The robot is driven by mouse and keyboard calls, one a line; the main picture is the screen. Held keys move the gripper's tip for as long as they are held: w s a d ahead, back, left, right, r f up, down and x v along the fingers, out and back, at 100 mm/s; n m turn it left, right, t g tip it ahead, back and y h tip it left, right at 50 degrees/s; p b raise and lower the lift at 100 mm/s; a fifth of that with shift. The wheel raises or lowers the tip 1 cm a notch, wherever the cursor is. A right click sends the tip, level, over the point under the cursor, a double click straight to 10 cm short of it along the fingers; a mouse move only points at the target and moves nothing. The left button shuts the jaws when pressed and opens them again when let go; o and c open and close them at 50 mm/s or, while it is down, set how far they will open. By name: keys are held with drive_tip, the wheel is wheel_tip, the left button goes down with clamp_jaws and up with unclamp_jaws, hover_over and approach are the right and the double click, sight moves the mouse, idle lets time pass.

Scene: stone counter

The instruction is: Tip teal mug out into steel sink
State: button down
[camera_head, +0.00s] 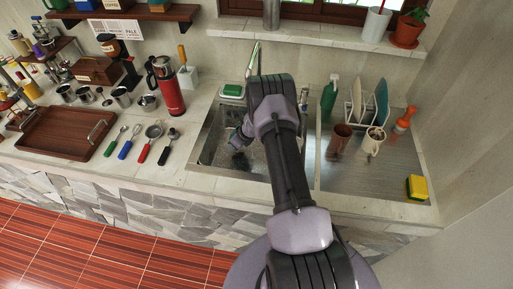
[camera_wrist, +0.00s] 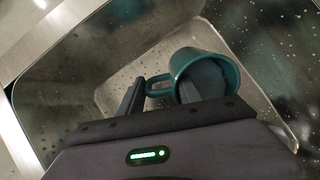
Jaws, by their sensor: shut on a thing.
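The teal mug (camera_wrist: 233,76) is in the wrist view, over the steel sink (camera_wrist: 60,85). It is tilted, with its mouth turned toward the wrist camera. Its handle is on the left side, between my two fingers. My gripper (camera_wrist: 165,86) is shut on the mug; one finger is left of the handle, the other overlaps the mug's mouth. The inside of the mug is mostly hidden. In the head view my arm reaches down into the steel sink (camera_head: 208,150), and I cannot make out the mug there. A dark patch (camera_head: 239,162) shows low in the sink.
Right of the sink, the drainboard (camera_head: 350,185) holds a brown cup (camera_head: 338,142), a cream mug (camera_head: 373,141), a dish rack with plates (camera_head: 381,103) and a yellow sponge (camera_head: 417,187). Left are a red flask (camera_head: 168,90), several utensils and a wooden tray (camera_head: 62,133). The faucet (camera_head: 253,58) stands behind.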

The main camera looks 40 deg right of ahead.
drive_tip(key=shift+s+d+r+t+b, duration=0.15)
drive_tip(key=shift+s+t+b, duration=0.3)
drive_tip(key=shift+b, duration=1.4)
drive_tip(key=shift+s+r+t+y+b, duration=0.3)
drive_tip(key=shift+t+b, duration=0.55)
drive_tip(key=shift+b, duration=1.25)
drive_tip(key=shift+d+r+t+y+b, duration=0.1)
drive_tip(key=shift+r+t+y+b, duration=0.25)
drive_tip(key=shift+t+b, duration=0.85)
drive_tip(key=shift+r+t+y+b, duration=0.15)
drive_tip(key=shift+r+t+b, duration=0.35)
drive_tip(key=shift+b, duration=1.25)
drive_tip(key=shift+s+r+t+b, duration=0.25)
drive_tip(key=shift+t+b, duration=0.55)
drive_tip(key=shift+b, duration=1.25)
drive_tip(key=shift+s+d+r+t+y+b, duration=0.15)
drive_tip(key=shift+s+r+t+y+b, duration=0.2)
drive_tip(key=shift+r+b, duration=0.35)
drive_tip(key=shift+s+d+r+t+y+b, duration=0.15)
drive_tip(key=shift+s+r+t+y+b, duration=0.2)
drive_tip(key=shift+b, duration=0.5)
